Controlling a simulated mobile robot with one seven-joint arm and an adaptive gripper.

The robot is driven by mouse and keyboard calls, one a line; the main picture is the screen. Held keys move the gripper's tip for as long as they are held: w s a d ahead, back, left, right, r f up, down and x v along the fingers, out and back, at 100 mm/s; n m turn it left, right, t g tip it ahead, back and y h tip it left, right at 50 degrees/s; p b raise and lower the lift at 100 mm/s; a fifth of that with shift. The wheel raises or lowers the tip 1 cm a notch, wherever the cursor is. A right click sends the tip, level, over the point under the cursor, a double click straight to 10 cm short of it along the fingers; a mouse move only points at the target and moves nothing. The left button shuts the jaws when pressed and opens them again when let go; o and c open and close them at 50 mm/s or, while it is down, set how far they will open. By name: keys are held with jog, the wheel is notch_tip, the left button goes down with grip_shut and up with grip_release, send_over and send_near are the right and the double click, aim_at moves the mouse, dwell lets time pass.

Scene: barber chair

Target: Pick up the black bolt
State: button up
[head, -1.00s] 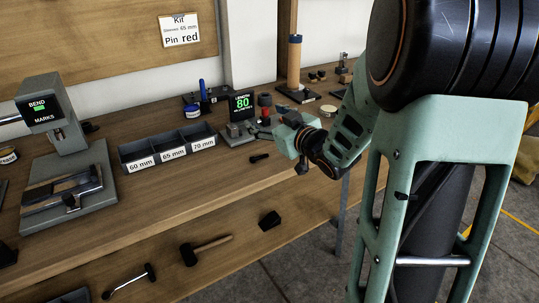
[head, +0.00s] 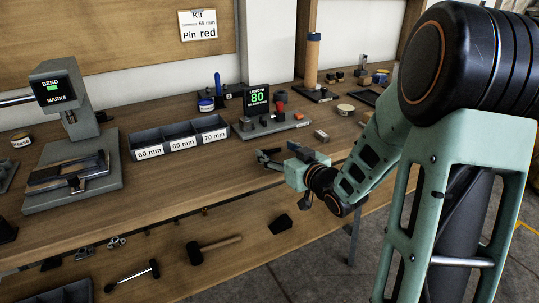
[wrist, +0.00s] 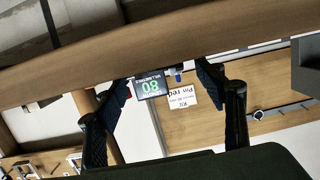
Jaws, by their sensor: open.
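My gripper (head: 268,158) is open, at the front part of the bench top, below and right of the 70 mm compartment. Its dark fingers point left in the head view. In the wrist view its two fingers (wrist: 165,95) stand wide apart with nothing seen held between them. I cannot make out the black bolt now: dark shapes at the fingers in the head view cannot be told apart from it, and the wrist view does not show it clearly.
Behind my gripper stand a length gauge (head: 257,98) reading 80 and a three-compartment tray (head: 180,147). A bending press (head: 68,150) is at left. A small grey block (head: 321,136) lies to the right. The lower shelf holds a mallet (head: 194,253).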

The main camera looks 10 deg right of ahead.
aim_at(272, 150)
jog(key=x, duration=0.3)
jog(key=shift+w+a, duration=0.1)
jog(key=shift+c, duration=0.2)
jog(key=c, duration=1.2)
